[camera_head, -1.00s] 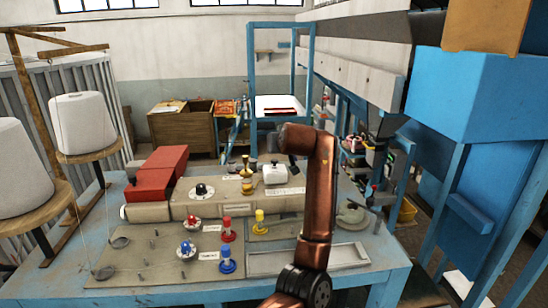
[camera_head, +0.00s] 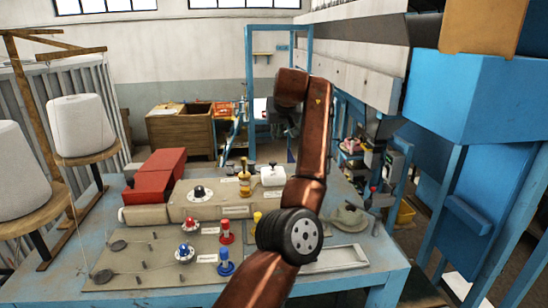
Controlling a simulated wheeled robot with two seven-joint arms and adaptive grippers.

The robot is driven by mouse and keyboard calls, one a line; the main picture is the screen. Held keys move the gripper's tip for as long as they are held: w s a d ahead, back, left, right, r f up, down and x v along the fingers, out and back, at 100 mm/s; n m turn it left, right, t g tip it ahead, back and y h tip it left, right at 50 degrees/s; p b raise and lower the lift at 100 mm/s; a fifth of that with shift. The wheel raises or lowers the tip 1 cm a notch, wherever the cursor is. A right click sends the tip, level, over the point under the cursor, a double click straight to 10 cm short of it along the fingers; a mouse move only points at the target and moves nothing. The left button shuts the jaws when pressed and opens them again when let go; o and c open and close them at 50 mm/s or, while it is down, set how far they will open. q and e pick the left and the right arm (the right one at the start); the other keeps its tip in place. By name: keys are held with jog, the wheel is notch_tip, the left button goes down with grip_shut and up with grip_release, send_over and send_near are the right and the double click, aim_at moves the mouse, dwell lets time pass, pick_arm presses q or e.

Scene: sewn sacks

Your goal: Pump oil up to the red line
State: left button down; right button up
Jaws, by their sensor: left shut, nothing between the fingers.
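A small brass and yellow fitting (camera_head: 244,180) stands upright on the beige machine housing (camera_head: 215,207). Beside it on the right is a white block with a dark knob on top (camera_head: 273,176). Which of these is the oil pump I cannot tell, and no red line or oil level is readable. My copper-coloured left arm rises through the middle of the view. Its dark left gripper (camera_head: 284,119) is shut and empty, raised in the picture above the white block and apart from it; the arm partly hides the gripper.
Red, blue and yellow knobs stand on the panel; the red knob (camera_head: 226,233) and blue knob (camera_head: 225,264) show clearly. A red box (camera_head: 160,175) lies at the left of the blue table (camera_head: 385,270). White thread cones (camera_head: 80,125) stand at far left. A blue machine (camera_head: 475,100) fills the right.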

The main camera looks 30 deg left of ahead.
pick_arm(q)
jog(key=p, duration=0.4)
send_over(273, 164)
jog(key=f, duration=0.7)
jog(key=shift+w+f, duration=0.15)
jog(key=shift+w, duration=0.1)
notch_tip(273, 164, down, 2)
jog(key=shift+s+d+f, duration=0.1)
jog(key=shift+f, duration=0.15)
jog(key=shift+d+f+p, duration=0.15)
jog(key=shift+f+p, duration=0.2)
jog(key=shift+f, duration=0.45)
jog(key=shift+s+a, duration=0.1)
jog(key=shift+a, duration=0.1)
